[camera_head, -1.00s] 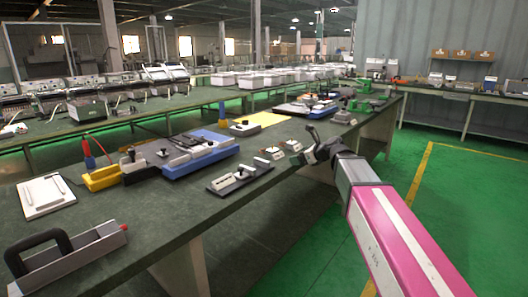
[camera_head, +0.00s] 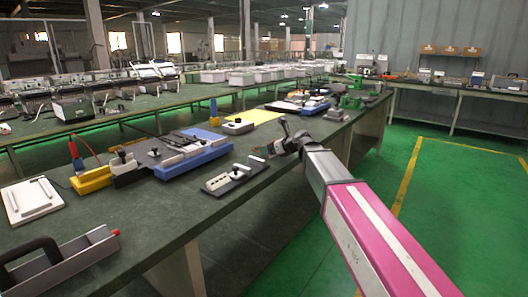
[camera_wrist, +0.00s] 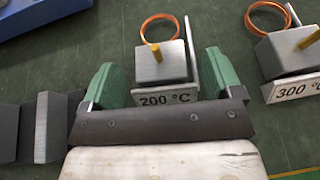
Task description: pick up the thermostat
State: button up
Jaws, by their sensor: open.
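A thermostat (camera_wrist: 165,65), a grey metal block with a brass stem, copper coil and "200 °C" label, stands on the dark green bench top in the wrist view. My gripper (camera_wrist: 160,80) is open, with one green-padded finger on each side of this block. I cannot tell whether the pads touch it. A second thermostat (camera_wrist: 290,52), labelled "300 °C", stands to the right, outside the fingers. In the head view my gripper (camera_head: 279,142) is over the bench's near edge and largely hides the thermostats.
Left of my gripper lie a dark plate with white blocks (camera_head: 232,178) and a blue-based fixture (camera_head: 195,158). Grey metal pieces (camera_wrist: 45,128) lie left of the fingers in the wrist view. Green floor (camera_head: 440,215) is free at right.

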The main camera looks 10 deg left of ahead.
jog(key=x, duration=0.2)
jog(key=shift+w+a, duration=0.2)
jog(key=shift+a, duration=0.15)
jog(key=c, duration=1.1)
jog(key=shift+o, duration=0.2)
